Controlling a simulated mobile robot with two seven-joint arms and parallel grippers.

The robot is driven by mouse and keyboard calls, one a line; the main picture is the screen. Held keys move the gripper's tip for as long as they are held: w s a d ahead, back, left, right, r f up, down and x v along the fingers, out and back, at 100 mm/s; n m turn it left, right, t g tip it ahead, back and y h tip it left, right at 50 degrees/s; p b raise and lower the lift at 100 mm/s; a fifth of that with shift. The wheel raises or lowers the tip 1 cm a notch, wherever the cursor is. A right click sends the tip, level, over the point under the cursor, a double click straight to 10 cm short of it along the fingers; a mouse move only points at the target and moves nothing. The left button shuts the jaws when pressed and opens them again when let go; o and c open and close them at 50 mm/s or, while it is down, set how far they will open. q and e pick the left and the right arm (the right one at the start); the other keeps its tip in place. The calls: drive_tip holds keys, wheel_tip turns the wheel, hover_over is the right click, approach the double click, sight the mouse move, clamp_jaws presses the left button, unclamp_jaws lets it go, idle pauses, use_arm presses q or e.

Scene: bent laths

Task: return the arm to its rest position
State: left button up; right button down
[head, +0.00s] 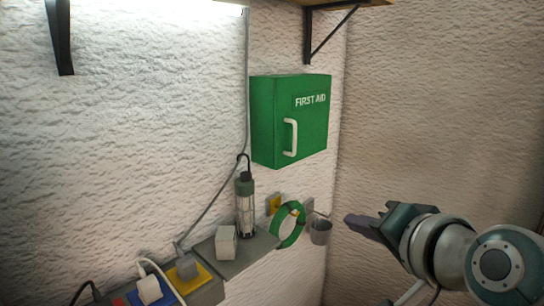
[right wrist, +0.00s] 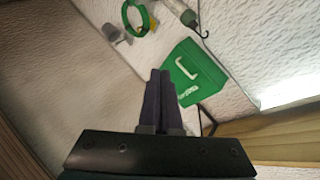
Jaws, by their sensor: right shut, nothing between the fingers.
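My right gripper (head: 366,226) comes in from the lower right in the head view, its fingers pointing left towards the wall corner. In the right wrist view its two dark fingers (right wrist: 160,80) lie together, shut, with nothing between them. It appears clear of the wall and of the things hung there. My left gripper is in neither view.
A green first aid box (head: 290,120), also in the right wrist view (right wrist: 195,72), hangs on the wall. Below are a lamp (head: 245,205), a green ring (head: 275,233), a small grey bucket (head: 320,230) and a grey ledge (head: 240,262). A shelf bracket (head: 310,40) is above.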

drive_tip(key=s+d+r+n+g+h+p, duration=0.1)
drive_tip(key=s+d+r+n+g+p, duration=0.1)
drive_tip(key=s, duration=0.8)
drive_tip(key=s+d+r+n+g+h+p, duration=0.1)
drive_tip(key=s+d+r+n+g+p, duration=0.1)
drive_tip(key=s+r+n+g+p, duration=0.2)
drive_tip(key=s+d+r+n+g+h+p, duration=0.1)
drive_tip(key=s+r+n+g+p, duration=0.2)
drive_tip(key=s, duration=1.3)
wheel_tip(320, 180, up, 4)
drive_tip(key=p, duration=0.6)
drive_tip(key=shift+s+d+f+n+p, duration=0.2)
drive_tip(key=shift+s+d+n+p, duration=0.1)
drive_tip(key=shift+d+n, duration=0.1)
